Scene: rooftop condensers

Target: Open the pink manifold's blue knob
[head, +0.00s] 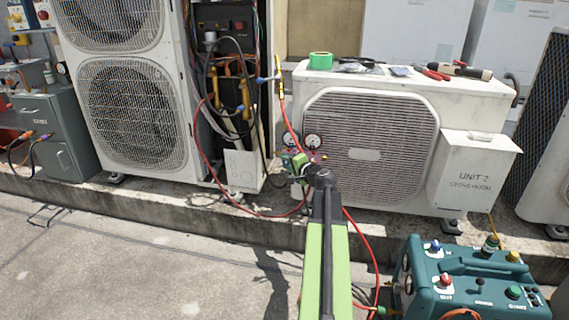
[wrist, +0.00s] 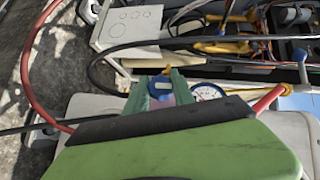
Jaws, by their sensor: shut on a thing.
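The pink manifold (head: 316,156) hangs in front of the left part of the unit 2 condenser, with two round gauges above it. In the head view my gripper is at its left end and hides much of it. In the wrist view the blue knob (wrist: 160,86) sits between the two green fingers of my gripper (wrist: 161,92), which are shut on it. A bit of pink body shows just behind the knob, and one gauge (wrist: 206,92) shows to its right. The knob's turn position cannot be told.
Red hoses (head: 203,140) loop left and down from the manifold, near my arm. The unit 2 condenser (head: 462,160) stands behind, with green tape (head: 320,61) and tools on top. A teal machine (head: 465,285) stands at the lower right. The concrete at lower left is mostly clear.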

